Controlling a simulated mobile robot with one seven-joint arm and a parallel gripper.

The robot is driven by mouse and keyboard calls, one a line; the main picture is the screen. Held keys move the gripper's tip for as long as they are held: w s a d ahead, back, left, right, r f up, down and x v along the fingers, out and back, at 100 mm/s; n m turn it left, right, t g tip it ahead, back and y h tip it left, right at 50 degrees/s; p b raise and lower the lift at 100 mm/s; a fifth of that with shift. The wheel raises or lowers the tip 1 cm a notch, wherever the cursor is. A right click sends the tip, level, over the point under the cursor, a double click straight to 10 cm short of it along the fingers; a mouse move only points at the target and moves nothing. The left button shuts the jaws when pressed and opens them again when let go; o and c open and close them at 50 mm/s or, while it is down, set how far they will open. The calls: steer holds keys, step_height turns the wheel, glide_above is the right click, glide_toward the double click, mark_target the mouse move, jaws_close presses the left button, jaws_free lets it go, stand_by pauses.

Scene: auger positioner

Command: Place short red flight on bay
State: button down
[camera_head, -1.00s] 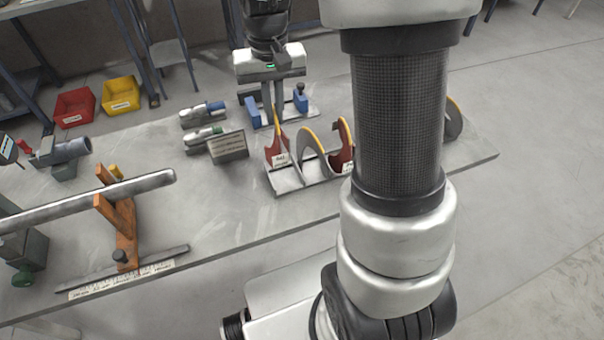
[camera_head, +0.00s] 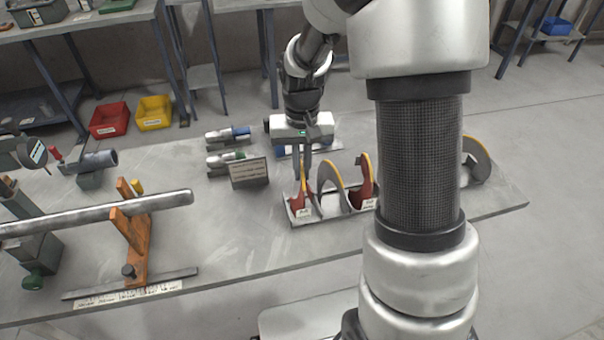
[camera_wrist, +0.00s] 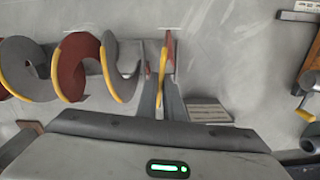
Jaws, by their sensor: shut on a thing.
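My gripper (camera_head: 304,165) points down over the left end of a pale, labelled tray (camera_head: 328,217). It is shut on a red flight with a yellow edge (camera_head: 302,192), which stands upright at the tray's left bay. In the wrist view my fingers (camera_wrist: 164,108) close on this flight, seen nearly edge-on (camera_wrist: 168,48). I cannot tell whether it rests on the tray floor. A grey flight (camera_head: 331,180) stands in the middle of the tray, and another red flight (camera_head: 364,188) stands to its right, partly hidden by my arm.
A small sign block (camera_head: 249,172) stands left of the tray. A long shaft (camera_head: 90,212) lies across an orange bracket (camera_head: 132,235) at the left. Another grey flight (camera_head: 480,160) stands at the right. Red (camera_head: 110,120) and yellow (camera_head: 154,112) bins stand beyond the table.

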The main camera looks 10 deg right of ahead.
steer(key=shift+f, duration=0.75)
steer(key=shift+f, duration=0.2)
steer(key=c, duration=1.9)
jaws_free()
